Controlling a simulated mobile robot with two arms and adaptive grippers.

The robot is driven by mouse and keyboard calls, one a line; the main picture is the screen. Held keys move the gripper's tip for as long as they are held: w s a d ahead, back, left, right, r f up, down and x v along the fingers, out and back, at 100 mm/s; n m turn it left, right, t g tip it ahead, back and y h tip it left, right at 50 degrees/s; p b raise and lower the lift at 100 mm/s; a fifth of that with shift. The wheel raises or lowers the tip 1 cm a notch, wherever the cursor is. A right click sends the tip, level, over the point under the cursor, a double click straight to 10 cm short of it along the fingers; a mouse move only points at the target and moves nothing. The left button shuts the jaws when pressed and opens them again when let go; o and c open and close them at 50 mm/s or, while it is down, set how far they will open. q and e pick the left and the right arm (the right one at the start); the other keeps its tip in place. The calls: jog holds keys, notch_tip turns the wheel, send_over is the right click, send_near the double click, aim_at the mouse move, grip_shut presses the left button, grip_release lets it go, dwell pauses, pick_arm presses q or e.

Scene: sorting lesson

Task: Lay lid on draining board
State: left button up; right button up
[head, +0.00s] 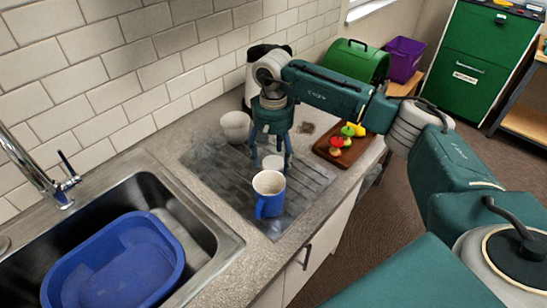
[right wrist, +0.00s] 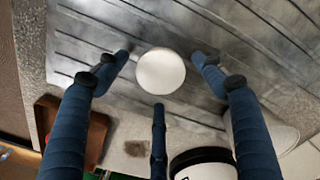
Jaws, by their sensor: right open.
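The lid, a small round white disc (right wrist: 161,72), appears to lie flat on the grey grooved draining board (right wrist: 95,28). In the head view the lid (head: 273,162) shows just behind the blue mug, on the board (head: 228,182). My right gripper (head: 269,163) points down over the lid. In the right wrist view its three dark blue fingers (right wrist: 160,75) are spread around the lid with visible gaps, so it is open. My left gripper is not in view.
A blue mug (head: 269,184) stands close in front of the right gripper. A white bowl (head: 236,126) and a white and black kettle (head: 250,82) stand behind. A brown board with toy vegetables (head: 345,148) lies right. The sink holds a blue basin (head: 120,262).

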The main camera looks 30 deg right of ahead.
aim_at(273, 162)
notch_tip(273, 162, up, 11)
jog(key=b, duration=0.3)
jog(key=shift+r, duration=0.2)
